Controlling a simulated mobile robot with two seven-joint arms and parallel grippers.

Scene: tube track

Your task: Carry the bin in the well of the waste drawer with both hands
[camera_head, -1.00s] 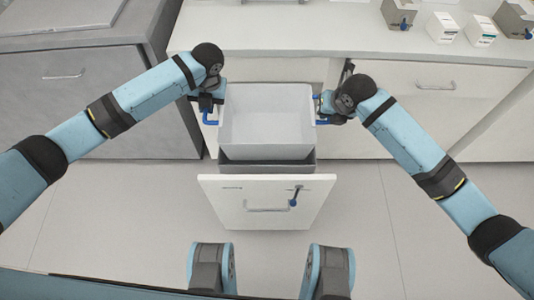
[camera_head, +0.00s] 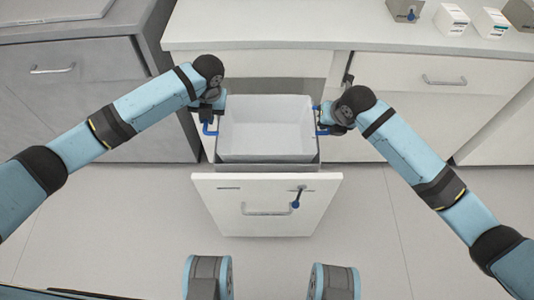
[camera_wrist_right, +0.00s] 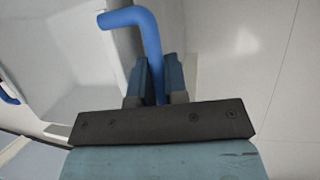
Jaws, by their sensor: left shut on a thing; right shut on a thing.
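The white bin (camera_head: 266,150) is in the open waste drawer (camera_head: 266,200), inside the grey well (camera_head: 268,167), whose rim shows around its front and sides. The bin looks level and its inside looks empty. My left gripper (camera_head: 207,122) is shut on the blue handle at the bin's left side. My right gripper (camera_head: 326,122) is shut on the blue handle at its right side. In the right wrist view this blue handle (camera_wrist_right: 150,45) runs between the two fingers. Whether the bin touches the well's bottom is hidden.
A grey cabinet (camera_head: 75,90) stands left. The floor (camera_head: 390,230) in front is clear.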

